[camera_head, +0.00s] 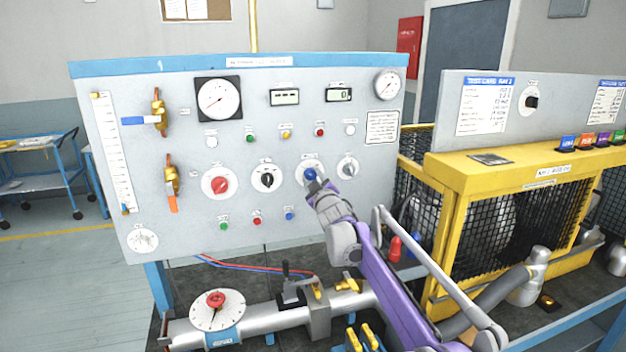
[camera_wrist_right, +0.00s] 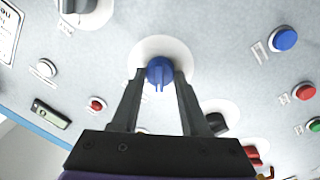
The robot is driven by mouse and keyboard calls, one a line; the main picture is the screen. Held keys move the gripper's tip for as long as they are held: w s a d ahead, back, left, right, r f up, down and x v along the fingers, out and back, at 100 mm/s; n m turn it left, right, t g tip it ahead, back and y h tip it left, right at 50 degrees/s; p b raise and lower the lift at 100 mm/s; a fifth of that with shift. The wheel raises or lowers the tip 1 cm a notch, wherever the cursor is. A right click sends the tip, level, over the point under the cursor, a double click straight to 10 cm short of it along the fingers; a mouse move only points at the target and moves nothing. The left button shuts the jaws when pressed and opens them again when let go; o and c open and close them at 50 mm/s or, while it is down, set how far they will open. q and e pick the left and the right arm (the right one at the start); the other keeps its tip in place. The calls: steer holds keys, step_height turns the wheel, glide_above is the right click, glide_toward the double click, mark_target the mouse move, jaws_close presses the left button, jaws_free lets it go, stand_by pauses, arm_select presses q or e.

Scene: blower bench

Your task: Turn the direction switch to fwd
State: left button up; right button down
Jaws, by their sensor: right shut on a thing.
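A blue knob (camera_head: 310,174) on a white round plate sits in the lower knob row of the grey panel (camera_head: 150,215). My right gripper (camera_head: 314,184) reaches up to it from below right. In the right wrist view the two dark fingers of this gripper (camera_wrist_right: 160,80) are shut on the blue knob (camera_wrist_right: 158,69), one on each side. The knob's ridge shows between the fingertips. The label near it is too small to read, so I cannot tell whether it is the direction switch or which position it points at. My left gripper is not in view.
A black knob (camera_head: 266,179) and a red knob (camera_head: 220,184) are left of the blue one; a grey knob (camera_head: 347,169) is right. Small buttons lie above and below. A yellow mesh cage (camera_head: 520,185) stands right, a pipe (camera_head: 265,320) below.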

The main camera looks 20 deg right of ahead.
steer(key=shift+c, duration=2)
jaws_free()
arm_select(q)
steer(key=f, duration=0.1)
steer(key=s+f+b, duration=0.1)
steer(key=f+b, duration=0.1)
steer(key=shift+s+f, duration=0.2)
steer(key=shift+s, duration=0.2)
arm_select(e)
steer(key=s, duration=1)
steer(key=shift+s+f, duration=0.25)
steer(key=shift+s, duration=0.15)
steer(key=shift+s+a, duration=0.1)
steer(key=s+a+f+m+g, duration=0.1)
steer(key=s+f+g, duration=0.3)
steer(key=s+f, duration=0.6)
steer(key=s+a+f+m+g, duration=0.2)
steer(key=s+f+m+g, duration=0.2)
steer(key=s+f, duration=0.7)
steer(key=s+a+f+m+g, duration=0.2)
steer(key=s+f, duration=0.8)
steer(key=s, duration=1.3)
steer(key=g, duration=0.2)
steer(key=shift+a+f+m+g, duration=0.2)
steer(key=shift+m+g, duration=0.1)
steer(key=shift+g, duration=0.1)
